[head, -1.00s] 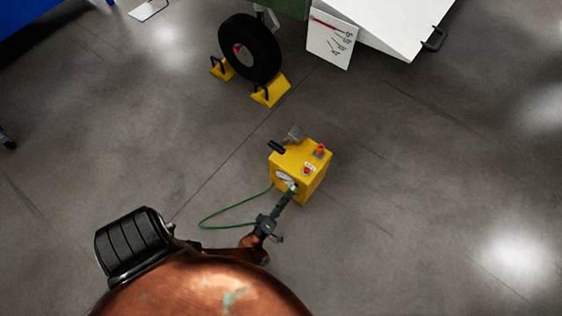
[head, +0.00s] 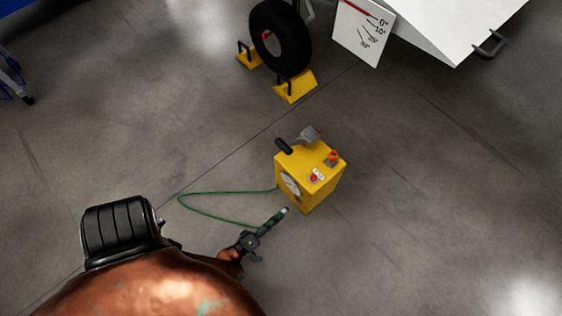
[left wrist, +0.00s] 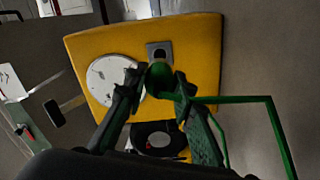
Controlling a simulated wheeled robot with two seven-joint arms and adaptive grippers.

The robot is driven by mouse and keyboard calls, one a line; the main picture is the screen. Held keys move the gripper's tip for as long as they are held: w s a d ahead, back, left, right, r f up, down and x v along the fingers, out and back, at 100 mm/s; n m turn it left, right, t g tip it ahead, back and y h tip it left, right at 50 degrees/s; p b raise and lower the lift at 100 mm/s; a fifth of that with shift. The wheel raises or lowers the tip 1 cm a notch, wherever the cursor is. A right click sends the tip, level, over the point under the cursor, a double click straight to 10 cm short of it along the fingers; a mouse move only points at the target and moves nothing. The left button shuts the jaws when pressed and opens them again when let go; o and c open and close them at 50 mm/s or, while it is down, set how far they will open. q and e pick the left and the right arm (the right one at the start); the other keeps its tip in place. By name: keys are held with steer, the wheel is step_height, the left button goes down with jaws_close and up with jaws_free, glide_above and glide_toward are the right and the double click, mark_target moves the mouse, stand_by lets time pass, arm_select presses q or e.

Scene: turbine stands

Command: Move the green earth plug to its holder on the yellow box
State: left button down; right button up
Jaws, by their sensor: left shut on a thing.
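The yellow box (head: 318,190) stands on the floor right of centre in the head view. My left gripper (head: 282,213) is just off the box's lower left side, shut on the green plug (left wrist: 160,76). The plug sits between the two dark fingers (left wrist: 155,92); in the head view the fingers mostly hide it. A green cable (head: 205,213) loops from the plug back to the box. A grey square fitting (left wrist: 160,50) on the box face is just beyond the plug; contact cannot be told. My right gripper is not in view.
The box face has a white dial (left wrist: 108,78) and a dark round disc (left wrist: 152,136). Red and orange knobs (head: 333,157) and a black handle (head: 283,146) are on top. A wheel (head: 281,38) with yellow chocks (head: 296,88) stands behind. Open floor lies to the right.

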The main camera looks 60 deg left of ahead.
mark_target(287, 209)
arm_select(q)
steer(key=shift+x, duration=2.45)
steer(key=shift+w+a, duration=0.1)
steer(key=shift+w, duration=0.5)
steer(key=shift+w, duration=0.1)
steer(key=shift+w+a, duration=0.15)
steer(key=shift+w, duration=0.05)
steer(key=shift+w+r, duration=0.1)
steer(key=shift+w, duration=0.05)
steer(key=shift+w+a, duration=0.2)
steer(key=c, duration=2)
jaws_free()
steer(key=o, duration=0.5)
steer(key=shift+s+d, duration=0.1)
steer(key=shift+c, duration=0.2)
